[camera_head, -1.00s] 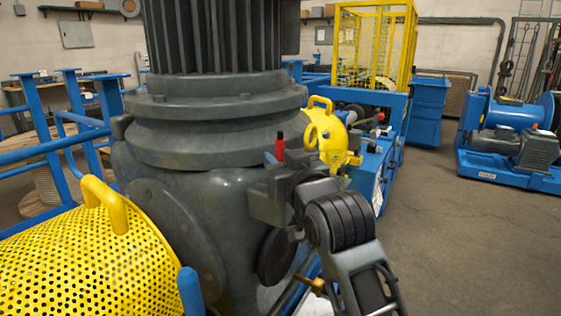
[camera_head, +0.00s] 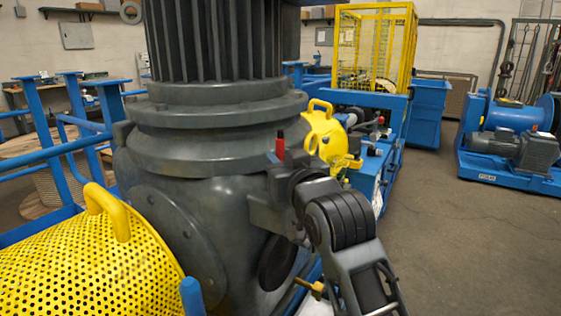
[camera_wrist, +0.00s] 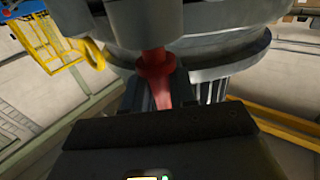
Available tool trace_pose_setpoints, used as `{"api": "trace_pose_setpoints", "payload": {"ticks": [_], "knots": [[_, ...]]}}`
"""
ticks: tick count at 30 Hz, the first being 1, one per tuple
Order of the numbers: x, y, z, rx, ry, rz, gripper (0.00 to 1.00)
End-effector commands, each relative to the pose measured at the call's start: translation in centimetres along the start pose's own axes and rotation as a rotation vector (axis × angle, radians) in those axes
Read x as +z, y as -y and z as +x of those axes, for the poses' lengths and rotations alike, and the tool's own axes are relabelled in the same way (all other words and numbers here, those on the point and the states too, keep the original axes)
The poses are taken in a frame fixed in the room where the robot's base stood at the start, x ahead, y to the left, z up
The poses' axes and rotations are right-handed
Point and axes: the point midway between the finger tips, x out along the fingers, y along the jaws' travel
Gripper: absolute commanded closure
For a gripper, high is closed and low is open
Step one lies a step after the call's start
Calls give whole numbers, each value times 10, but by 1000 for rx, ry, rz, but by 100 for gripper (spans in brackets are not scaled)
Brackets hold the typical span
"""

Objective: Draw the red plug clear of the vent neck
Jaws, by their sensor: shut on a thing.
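The red plug (camera_head: 280,146) stands upright at the tip of my gripper (camera_head: 275,163) in the head view, beside the large grey gear housing (camera_head: 160,215). In the wrist view the red plug (camera_wrist: 158,72) sits between the two dark fingers of my gripper (camera_wrist: 158,90), which are shut on it. Its wider collar shows just beyond the fingers. A grey cylindrical part (camera_wrist: 150,20) lies in line with the plug in that view. The vent neck is not clearly made out, and I cannot tell whether the plug still sits in it.
A yellow perforated guard (camera_head: 80,260) with a handle is at the lower left. A smaller yellow guard (camera_head: 322,135) stands behind my gripper. Blue frames and a yellow cage (camera_head: 372,40) are farther back. The floor (camera_head: 450,240) at right is clear.

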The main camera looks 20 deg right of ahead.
Motion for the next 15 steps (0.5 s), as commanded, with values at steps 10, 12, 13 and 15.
{"api": "trace_pose_setpoints", "payload": {"ticks": [10, 12, 13, 15], "knots": [[-19, -1, 0, 0, -2, 0, 100], [-22, -1, 0, 0, -2, 0, 100], [-23, -1, 0, 0, -2, 0, 100], [-26, -1, 0, 0, -2, 0, 100]]}}
